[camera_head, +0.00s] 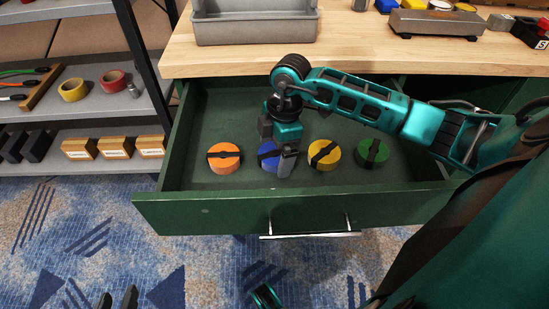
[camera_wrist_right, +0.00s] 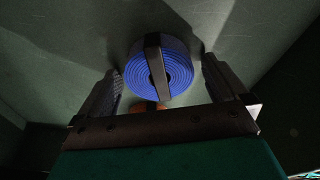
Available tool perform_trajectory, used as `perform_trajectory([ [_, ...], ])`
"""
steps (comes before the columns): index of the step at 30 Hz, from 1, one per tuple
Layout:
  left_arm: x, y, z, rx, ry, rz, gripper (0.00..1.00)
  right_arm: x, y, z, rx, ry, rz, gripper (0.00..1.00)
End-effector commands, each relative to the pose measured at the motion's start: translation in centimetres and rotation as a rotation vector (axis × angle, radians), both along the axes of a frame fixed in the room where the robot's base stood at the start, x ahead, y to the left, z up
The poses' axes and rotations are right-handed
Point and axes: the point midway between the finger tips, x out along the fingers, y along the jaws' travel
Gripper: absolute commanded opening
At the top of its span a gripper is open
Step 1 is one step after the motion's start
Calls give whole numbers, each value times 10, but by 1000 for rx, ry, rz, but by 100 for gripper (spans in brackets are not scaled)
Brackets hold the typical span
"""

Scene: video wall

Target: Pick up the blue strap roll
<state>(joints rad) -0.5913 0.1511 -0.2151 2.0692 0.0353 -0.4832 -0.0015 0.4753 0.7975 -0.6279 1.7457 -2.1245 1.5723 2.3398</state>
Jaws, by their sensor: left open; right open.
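The blue strap roll (camera_head: 267,164) has a dark band across it and lies in the open green drawer (camera_head: 205,210), partly hidden by my right gripper. My right gripper (camera_head: 278,157) reaches down into the drawer at the roll, its jaws open. In the right wrist view the blue roll (camera_wrist_right: 172,68) shows its coiled face between the two spread fingers of the right gripper (camera_wrist_right: 160,66), with a gap visible on each side. My left gripper (camera_head: 118,299) shows only its dark fingertips, spread apart, at the bottom left edge of the head view, away from the drawer.
An orange roll (camera_head: 224,158) lies left of the blue one. A yellow roll (camera_head: 324,154) and a green roll (camera_head: 372,152) lie to its right. A wooden worktop (camera_head: 350,45) with a grey tray (camera_head: 255,24) is behind the drawer. A shelf rack (camera_head: 95,105) stands at left.

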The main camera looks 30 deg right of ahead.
Motion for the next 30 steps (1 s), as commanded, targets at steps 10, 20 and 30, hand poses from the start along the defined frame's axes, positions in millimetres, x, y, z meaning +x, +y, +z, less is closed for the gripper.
perform_trajectory([
  [10, 1, -1, 3, -2, -4, 0, 43, 0, 0, 1, -1, -1, 0, 84],
  [20, 1, -1, 3, -3, -3, -1, 43, 0, 0, 1, -1, 0, 0, 52],
  [30, 1, -2, 4, -5, -4, 0, 43, 0, 0, 2, 0, -2, 0, 38],
])
